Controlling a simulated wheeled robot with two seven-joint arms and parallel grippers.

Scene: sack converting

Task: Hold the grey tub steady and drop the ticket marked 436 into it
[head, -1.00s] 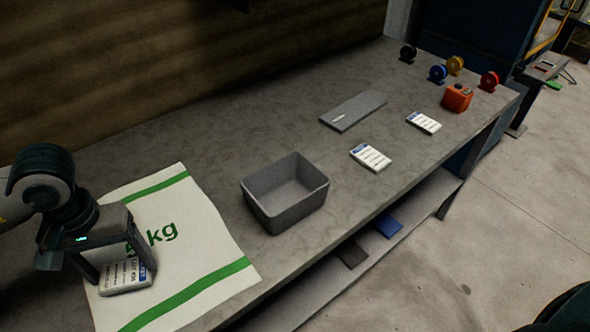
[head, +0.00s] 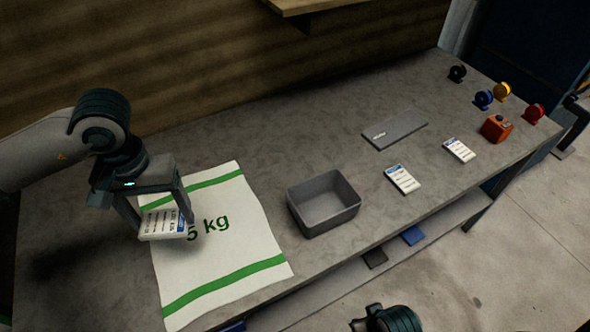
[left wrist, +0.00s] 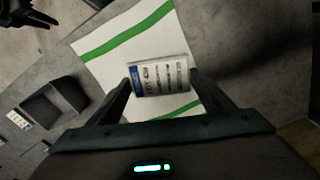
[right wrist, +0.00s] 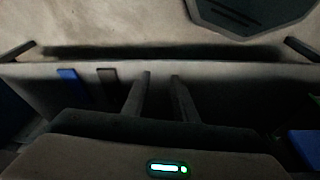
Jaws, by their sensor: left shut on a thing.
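The grey tub (head: 322,222) stands open and upright on the bench, right of the sack; it also shows in the left wrist view (left wrist: 50,108). My left gripper (head: 165,222) is shut on a white ticket (head: 160,224) with a blue end, held above the printed sack.
The white sack (head: 230,245) with green bands lies flat on the bench. A shelf runs below.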

